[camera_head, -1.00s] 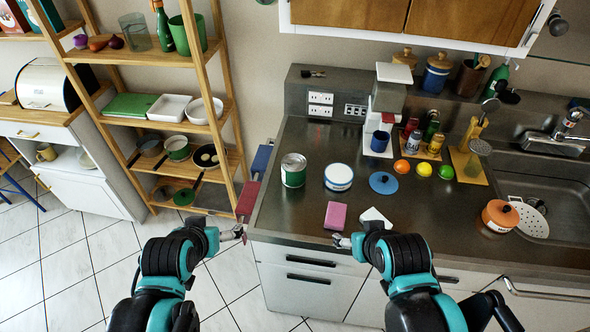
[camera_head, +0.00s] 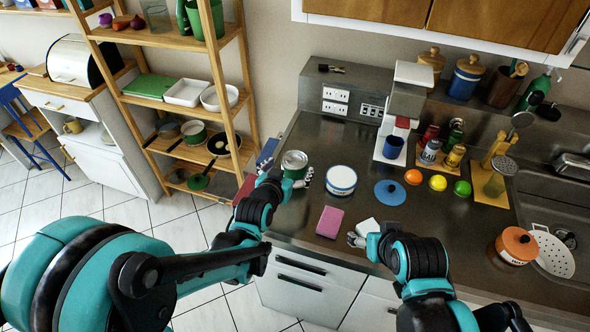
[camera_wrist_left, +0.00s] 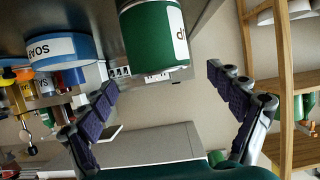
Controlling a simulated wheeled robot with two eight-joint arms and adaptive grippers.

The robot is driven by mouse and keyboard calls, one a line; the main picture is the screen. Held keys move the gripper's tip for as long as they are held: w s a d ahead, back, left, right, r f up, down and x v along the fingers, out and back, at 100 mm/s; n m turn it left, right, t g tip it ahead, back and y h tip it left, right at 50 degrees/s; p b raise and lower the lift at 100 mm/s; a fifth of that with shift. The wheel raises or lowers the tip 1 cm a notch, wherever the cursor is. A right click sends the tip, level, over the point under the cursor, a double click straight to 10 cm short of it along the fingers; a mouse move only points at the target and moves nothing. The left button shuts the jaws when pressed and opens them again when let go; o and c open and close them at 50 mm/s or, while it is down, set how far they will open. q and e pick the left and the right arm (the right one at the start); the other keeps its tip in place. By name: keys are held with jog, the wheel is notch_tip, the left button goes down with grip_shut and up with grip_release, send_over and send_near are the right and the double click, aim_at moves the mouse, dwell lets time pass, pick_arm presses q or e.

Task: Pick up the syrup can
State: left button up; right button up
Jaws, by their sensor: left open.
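The syrup can (camera_head: 294,160), green with a metal top, stands upright near the left end of the dark counter. My left gripper (camera_head: 285,179) is at the can, with one finger to its left and one to its right. In the left wrist view the can (camera_wrist_left: 155,40) shows large between the open fingers (camera_wrist_left: 163,85), towards the picture's top; the view is turned over. I cannot tell whether a finger touches it. My right gripper (camera_head: 357,240) is low over the front edge by a white piece; its jaws are too small to read.
A blue-and-white soap tin (camera_head: 341,181) stands right of the can, and a pink sponge (camera_head: 330,222) lies in front. A blue lid (camera_head: 389,193) and several fruits are farther right. A wooden shelf (camera_head: 228,95) stands left of the counter.

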aim_at(294, 160)
pick_arm(q)
jog(key=b+x, duration=0.1)
jog(key=x, duration=0.4)
jog(key=shift+b, duration=0.3)
pick_arm(e)
jog(key=shift+f, duration=0.95)
pick_arm(q)
jog(key=shift+s+r, duration=0.1)
jog(key=shift+r, duration=0.05)
jog(key=shift+c, duration=1)
pick_arm(e)
jog(key=shift+r, duration=0.1)
pick_arm(q)
jog(key=c, duration=1.7)
jog(key=shift+r, duration=0.15)
pick_arm(e)
jog(key=shift+r, duration=0.1)
